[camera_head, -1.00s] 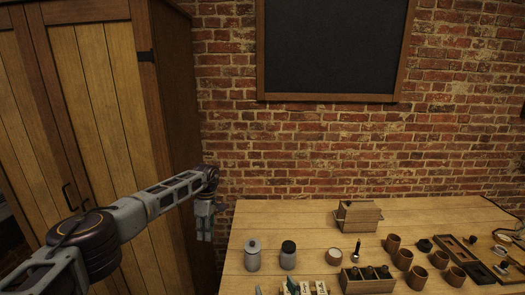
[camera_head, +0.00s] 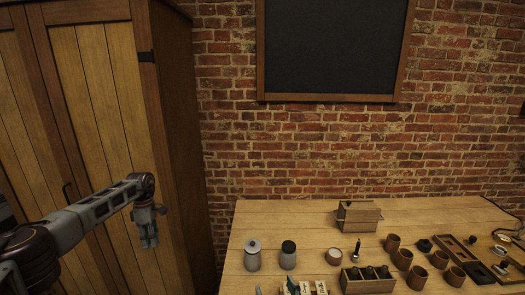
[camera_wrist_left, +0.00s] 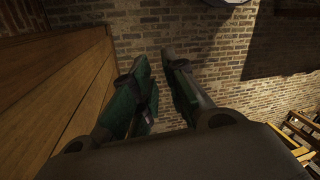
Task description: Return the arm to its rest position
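My left gripper (camera_head: 149,243) hangs pointing down at the end of my left arm, in front of the wooden cabinet and left of the table, clear of both. In the left wrist view its two fingers (camera_wrist_left: 160,60) stand apart with brick wall showing between them and nothing held.
The wooden table (camera_head: 240,232) holds two jars, one light-lidded (camera_head: 252,257) and one dark-lidded (camera_head: 288,257), a wooden box (camera_head: 357,216), a small rack (camera_head: 367,281), several brown cups and a dark tray. The cabinet (camera_head: 95,100) stands close behind my left arm.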

